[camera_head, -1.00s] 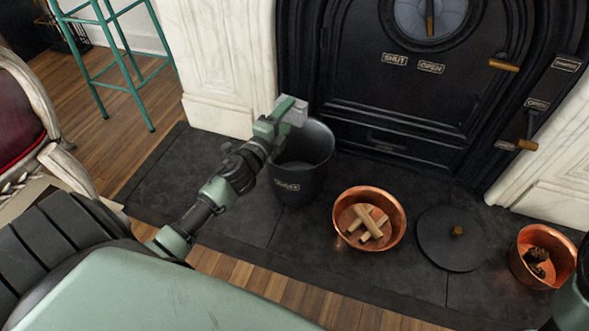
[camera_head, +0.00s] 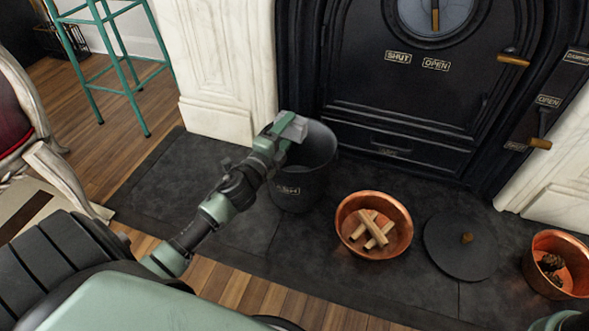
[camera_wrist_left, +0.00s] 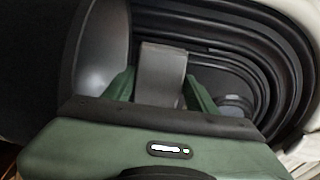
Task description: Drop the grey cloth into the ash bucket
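The ash bucket (camera_head: 297,190) is black and stands upright on the dark hearth, left of the fireplace door. My left gripper (camera_head: 284,131) is above the bucket's left rim in the head view. It is shut on the grey cloth (camera_head: 293,126), a small light grey piece at its tip. In the left wrist view the cloth (camera_wrist_left: 160,75) is between the green fingers, and a smooth grey curved wall fills the left side. The bucket's bottom is hidden.
A copper bowl of wood sticks (camera_head: 400,238) stands right of the bucket. A round black lid (camera_head: 448,250) lies beyond it, then a copper bowl of pine cones (camera_head: 580,285). The fireplace door (camera_head: 400,105) rises behind. Bare hearth (camera_head: 190,190) lies left.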

